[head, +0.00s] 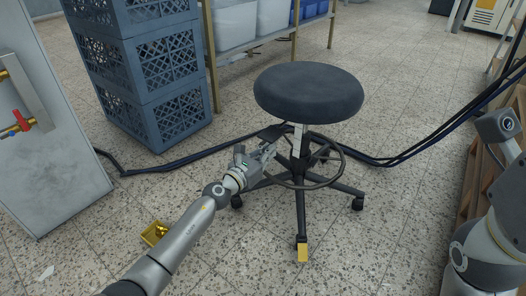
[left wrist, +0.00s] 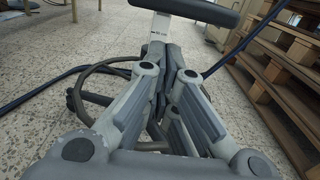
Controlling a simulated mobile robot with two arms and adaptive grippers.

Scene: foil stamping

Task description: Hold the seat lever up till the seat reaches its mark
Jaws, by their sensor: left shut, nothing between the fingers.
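A flat black lever (head: 270,132) sticks out to the left below the seat. My left gripper (head: 270,148) is shut and empty, its tips just below the lever, close to the column. I cannot tell whether they touch the lever. In the left wrist view the shut fingers (left wrist: 175,62) point at the column (left wrist: 160,28), which bears small dark markings; the seat's underside (left wrist: 190,8) is above. The fingers hide the lever there. My right gripper is out of view.
Blue crates (head: 160,80) are stacked at the back left, beside a shelf with bins (head: 235,22). Dark cables (head: 385,160) run over the floor behind the stool. Wooden pallets (left wrist: 280,75) stand at the right. A small gold-coloured object (head: 154,233) lies beside my left arm.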

